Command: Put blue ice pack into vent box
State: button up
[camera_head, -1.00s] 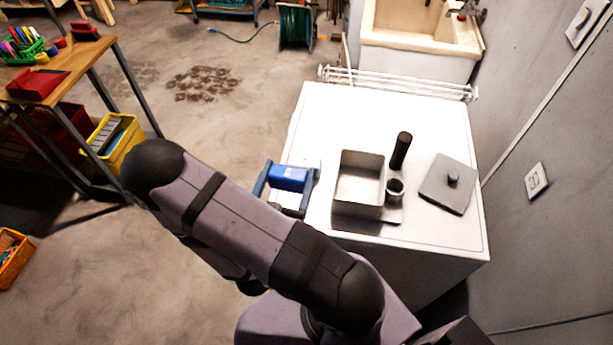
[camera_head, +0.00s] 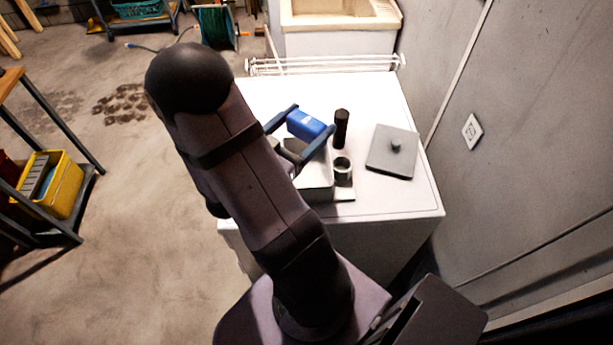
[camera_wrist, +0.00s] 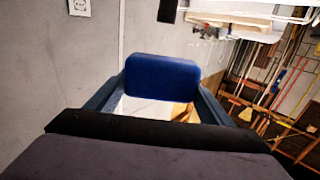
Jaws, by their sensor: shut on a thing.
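The blue ice pack (camera_head: 305,125) is held between the two fingers of my gripper (camera_head: 300,128). It also shows in the wrist view (camera_wrist: 162,77), with a dark blue finger at each side. The gripper is shut on it. The pack is over or near the far part of the open grey vent box (camera_head: 316,178), which stands on the white machine top. My arm and gripper hide the left part of the box, so I cannot tell the pack's exact height or whether it is fully over the opening.
A black cylinder (camera_head: 341,128) stands right of the pack. A small round cup (camera_head: 342,168) is at the box's right side. A grey square lid (camera_head: 393,150) with a knob lies further right. The white top (camera_head: 385,195) is clear near its front edge.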

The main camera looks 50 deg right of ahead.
jog(key=shift+w+d+r+g, duration=0.1)
jog(key=shift+w+r+g, duration=0.1)
jog(key=shift+g, duration=0.1)
jog(key=shift+f+m, duration=0.3)
jog(key=shift+f, duration=0.15)
notch_tip(320, 180, down, 6)
jog(key=shift+f, duration=0.15)
jog(key=shift+s+f, duration=0.1)
notch_tip(320, 180, down, 4)
jog(key=shift+r+p, duration=0.2)
jog(key=shift+p, duration=0.25)
jog(key=shift+f, duration=0.1)
